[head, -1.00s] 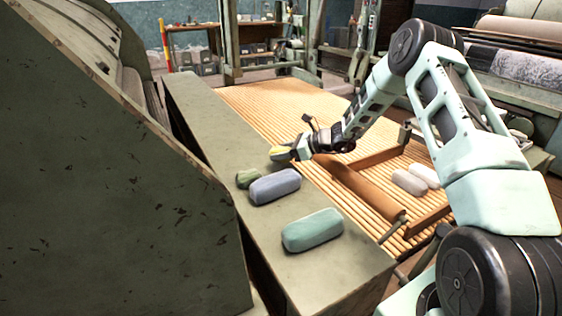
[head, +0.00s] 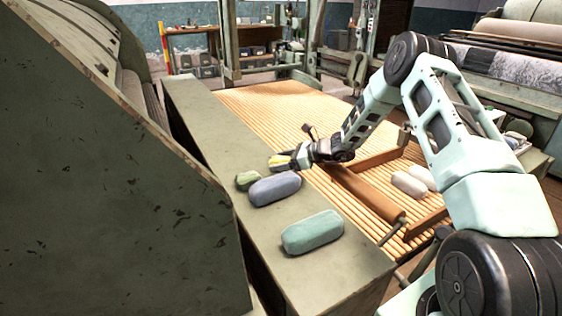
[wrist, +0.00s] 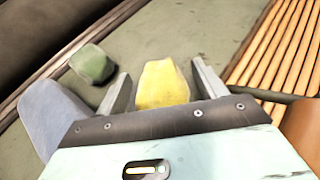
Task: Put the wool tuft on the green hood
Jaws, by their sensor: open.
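A yellow piece (head: 280,160), which looks like the wool tuft, is at the right edge of the long flat green top, which I take for the green hood (head: 205,118). In the wrist view the yellow tuft (wrist: 162,85) sits between the two fingers of my gripper (wrist: 160,88). The fingers are open, with a narrow gap showing on both sides of the tuft. In the head view my gripper (head: 282,161) is low at the green top. The tuft appears to rest on that surface, but its underside is hidden.
On the green top near my gripper are a small dark green lump (head: 246,180), a blue-grey block (head: 275,188) and a teal block (head: 312,232). Two white pieces (head: 408,184) lie on the wooden slats (head: 270,105) inside a brown frame. A large green casing (head: 110,190) stands at left.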

